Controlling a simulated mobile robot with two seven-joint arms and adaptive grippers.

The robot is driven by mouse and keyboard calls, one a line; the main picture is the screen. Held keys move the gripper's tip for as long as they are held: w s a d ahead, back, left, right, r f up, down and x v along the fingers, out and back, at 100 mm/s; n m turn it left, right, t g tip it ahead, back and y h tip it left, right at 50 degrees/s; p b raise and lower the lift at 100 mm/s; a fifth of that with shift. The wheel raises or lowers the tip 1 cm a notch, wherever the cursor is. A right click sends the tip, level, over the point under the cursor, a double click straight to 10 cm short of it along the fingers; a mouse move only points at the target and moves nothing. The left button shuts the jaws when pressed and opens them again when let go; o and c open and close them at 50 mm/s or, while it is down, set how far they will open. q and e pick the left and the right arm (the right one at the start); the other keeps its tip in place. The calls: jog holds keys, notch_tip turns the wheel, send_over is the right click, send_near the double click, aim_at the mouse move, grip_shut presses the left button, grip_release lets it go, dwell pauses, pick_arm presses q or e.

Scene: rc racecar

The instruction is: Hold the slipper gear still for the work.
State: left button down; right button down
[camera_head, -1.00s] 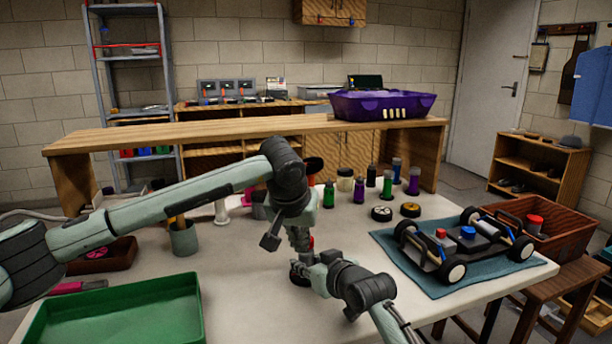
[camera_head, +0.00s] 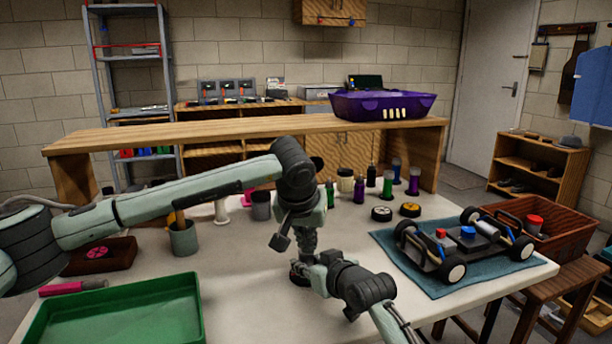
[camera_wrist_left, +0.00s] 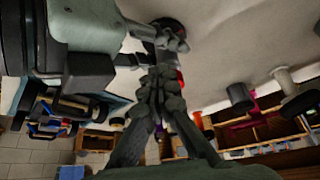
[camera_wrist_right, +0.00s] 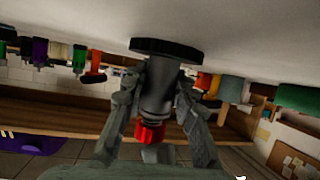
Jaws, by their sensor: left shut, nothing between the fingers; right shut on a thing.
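The slipper gear, a dark disc (camera_wrist_right: 165,48) with a grey barrel and a red end piece (camera_wrist_right: 150,132), is at the tabletop in the right wrist view. My right gripper (camera_wrist_right: 158,85) is shut on the grey barrel, one finger on each side. In the head view the disc's dark edge (camera_head: 298,273) shows beside my right gripper (camera_head: 312,274). My left gripper (camera_head: 308,245) is directly above, pointing down, shut and empty. In the left wrist view its closed fingertips (camera_wrist_left: 160,78) are by the red end piece (camera_wrist_left: 180,76); whether they touch is unclear.
A car chassis (camera_head: 478,240) rests on a blue mat (camera_head: 400,262) at the right. A green tray (camera_head: 188,318) stands front left. A cup of tools (camera_head: 183,240) is at the left.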

jog(key=shift+a, duration=0.1)
pick_arm(q)
notch_tip(320, 180, up, 6)
jog(key=shift+s, duration=0.35)
dwell(0.3)
notch_tip(320, 180, down, 6)
jog(key=a, duration=0.2)
jog(key=shift+w, duration=0.2)
dwell(0.6)
jog(key=shift+w+d, duration=0.15)
jog(key=shift+w, duration=0.2)
dwell(0.7)
